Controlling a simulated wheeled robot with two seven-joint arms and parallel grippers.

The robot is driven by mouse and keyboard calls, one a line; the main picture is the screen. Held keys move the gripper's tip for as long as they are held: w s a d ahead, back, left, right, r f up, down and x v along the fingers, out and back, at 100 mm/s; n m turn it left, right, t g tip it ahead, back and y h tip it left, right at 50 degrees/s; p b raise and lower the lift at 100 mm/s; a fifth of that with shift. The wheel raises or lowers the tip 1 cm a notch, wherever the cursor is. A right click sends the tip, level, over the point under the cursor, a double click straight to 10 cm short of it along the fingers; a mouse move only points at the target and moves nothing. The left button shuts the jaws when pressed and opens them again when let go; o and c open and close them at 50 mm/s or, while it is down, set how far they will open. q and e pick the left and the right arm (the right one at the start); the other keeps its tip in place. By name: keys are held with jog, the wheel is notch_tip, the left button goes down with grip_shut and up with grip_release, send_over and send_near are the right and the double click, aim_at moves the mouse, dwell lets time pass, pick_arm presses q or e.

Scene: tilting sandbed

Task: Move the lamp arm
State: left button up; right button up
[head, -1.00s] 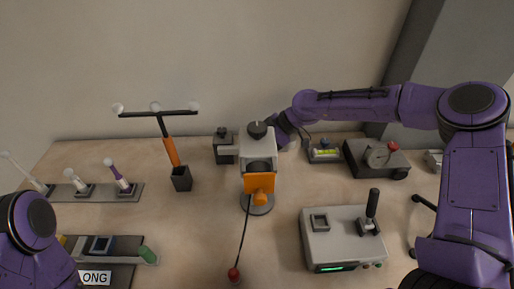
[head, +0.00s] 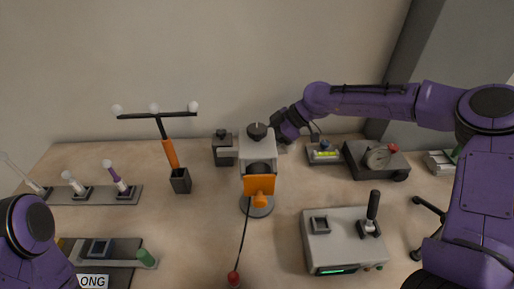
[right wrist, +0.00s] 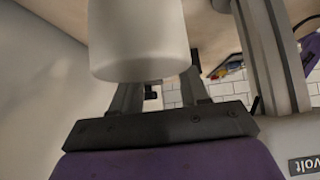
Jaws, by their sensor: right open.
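A device with a grey upper body (head: 257,150), a black knob on top, an orange front part (head: 260,184) and a round base stands mid-table; it looks like the lamp, but I cannot tell which part is its arm. My right gripper (head: 281,142) is just right of its upper body, partly hidden by my own wrist. In the right wrist view my right gripper (right wrist: 158,90) is open, its fingers partly hidden behind a large pale cylinder (right wrist: 138,40) close to the camera. I cannot tell whether they touch. My left gripper is out of view; only my left arm shows.
A stand with a black crossbar and white balls (head: 156,113) is left of the device. A dark block (head: 224,150) stands behind. A gauge box (head: 376,159) and a grey joystick box (head: 343,248) are at right. A thin rod with a red ball (head: 234,278) is in front.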

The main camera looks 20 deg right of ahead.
jog(key=v, duration=0.7)
jog(key=shift+f, duration=0.1)
